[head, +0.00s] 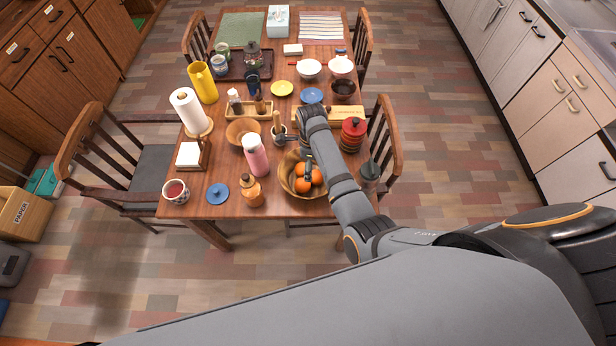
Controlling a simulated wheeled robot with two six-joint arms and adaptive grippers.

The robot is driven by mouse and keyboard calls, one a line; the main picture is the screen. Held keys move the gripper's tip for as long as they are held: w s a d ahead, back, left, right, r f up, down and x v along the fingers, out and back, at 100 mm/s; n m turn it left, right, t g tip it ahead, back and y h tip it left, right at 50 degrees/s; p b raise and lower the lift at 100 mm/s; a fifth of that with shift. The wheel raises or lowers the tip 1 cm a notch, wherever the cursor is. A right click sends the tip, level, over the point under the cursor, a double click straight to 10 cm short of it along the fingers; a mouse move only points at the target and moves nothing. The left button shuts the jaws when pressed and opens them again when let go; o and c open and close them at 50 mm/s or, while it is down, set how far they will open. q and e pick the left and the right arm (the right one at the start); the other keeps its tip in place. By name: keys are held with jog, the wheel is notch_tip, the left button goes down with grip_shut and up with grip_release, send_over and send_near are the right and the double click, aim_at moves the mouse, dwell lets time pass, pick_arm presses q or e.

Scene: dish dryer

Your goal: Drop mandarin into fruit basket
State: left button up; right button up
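The fruit basket (287,184) is a round, light-brown woven bowl near the front right of the wooden table. Orange mandarins (303,187) show in or just above it, partly covered by my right arm. From this angle I cannot tell whether one of them is held or all rest in the basket. My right arm comes in from the right and reaches over the basket. My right gripper (308,166) appears small and dark, close over the fruit and partly hidden by the arm. Its fingers are too unclear to read. My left gripper is not in view.
Close to the basket stand a pink bottle (256,156), an orange jar (251,191), a wooden bowl (241,131), a red stacked container (353,134) and a dark grinder (370,176). Chairs flank the table. A little bare tabletop shows at the front edge.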

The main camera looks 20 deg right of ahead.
notch_tip(320, 180, up, 3)
jog(key=shift+r, duration=0.1)
dwell(0.6)
